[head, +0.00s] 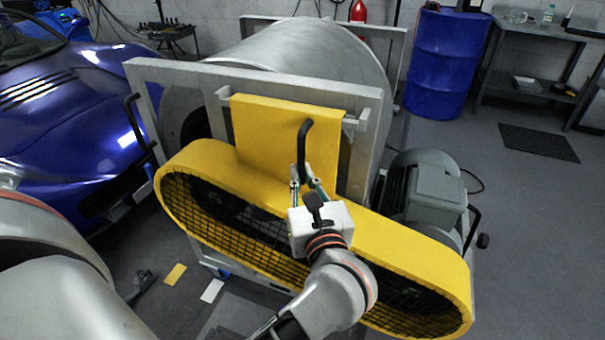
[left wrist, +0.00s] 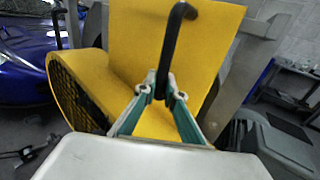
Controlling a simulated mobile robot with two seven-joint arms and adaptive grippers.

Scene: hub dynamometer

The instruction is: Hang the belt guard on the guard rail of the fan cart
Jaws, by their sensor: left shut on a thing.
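The belt guard (head: 190,160) is a long yellow rounded cover with black mesh and a tall yellow back plate (head: 270,118). It leans at a slant in front of the grey fan cart frame (head: 170,75). My left gripper (head: 307,183) is shut on the guard's black hooked handle (head: 303,140). In the left wrist view, the fingertips (left wrist: 160,88) close around the handle's lower part. The plate's top edge lies close to the rail area, between two light brackets (head: 358,122). The rail itself is mostly hidden, and I cannot tell whether the plate touches it. My right gripper is not in view.
A large grey drum (head: 310,55) stands behind the frame. A grey motor (head: 435,195) is at the right of the guard. A blue car (head: 70,120) is close on the left. A blue barrel (head: 447,60) and a workbench (head: 540,60) stand at the back right.

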